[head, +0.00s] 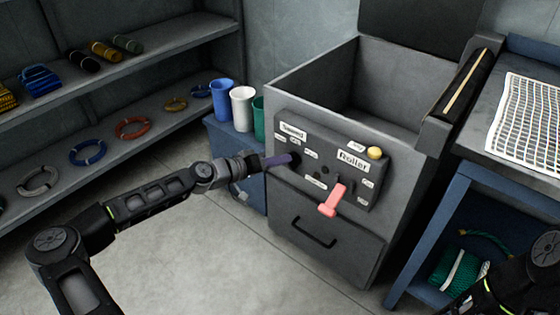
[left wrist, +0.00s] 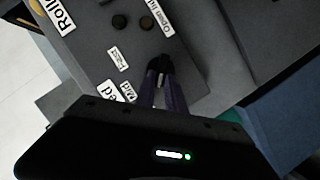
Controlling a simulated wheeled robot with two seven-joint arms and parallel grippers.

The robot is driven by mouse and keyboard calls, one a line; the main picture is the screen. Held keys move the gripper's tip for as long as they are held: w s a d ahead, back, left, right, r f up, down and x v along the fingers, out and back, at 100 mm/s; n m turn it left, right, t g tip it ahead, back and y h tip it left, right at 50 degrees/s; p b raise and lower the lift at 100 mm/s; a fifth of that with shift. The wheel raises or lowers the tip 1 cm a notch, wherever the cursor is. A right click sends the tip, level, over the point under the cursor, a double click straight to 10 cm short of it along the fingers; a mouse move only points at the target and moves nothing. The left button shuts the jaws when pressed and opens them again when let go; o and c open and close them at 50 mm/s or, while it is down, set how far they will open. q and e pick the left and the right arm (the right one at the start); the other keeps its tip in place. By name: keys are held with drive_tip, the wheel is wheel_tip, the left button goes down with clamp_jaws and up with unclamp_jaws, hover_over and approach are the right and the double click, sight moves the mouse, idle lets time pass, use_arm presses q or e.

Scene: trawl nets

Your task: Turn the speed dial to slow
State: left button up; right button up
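The dark speed dial (head: 294,158) sits at the left of the control panel (head: 338,150), below the Speed label (head: 292,131). My left gripper (head: 284,160) reaches it from the left, with purple fingers at the dial. In the left wrist view the fingers (left wrist: 160,72) are close together at the panel, with a narrow gap; they hide most of the dial. The Fast label (left wrist: 118,59) and Mid label (left wrist: 128,91) show beside them. I cannot read a Slow label or see the dial's pointer. My right gripper is out of view; only part of that arm shows at the lower right.
A pink lever (head: 333,200) sticks out of the panel, with a yellow button (head: 375,153) above it. A drawer handle (head: 314,232) is below. Blue, white and green cups (head: 243,108) stand left of the machine. A blue-framed table (head: 460,165) stands at right.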

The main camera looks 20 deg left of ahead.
use_arm(q)
drive_tip(key=o, duration=0.4)
drive_tip(key=p+v, duration=0.1)
drive_tip(key=v, duration=0.6)
drive_tip(key=shift+s+a, duration=0.25)
drive_tip(key=shift+s, duration=0.05)
drive_tip(key=shift+r, duration=0.1)
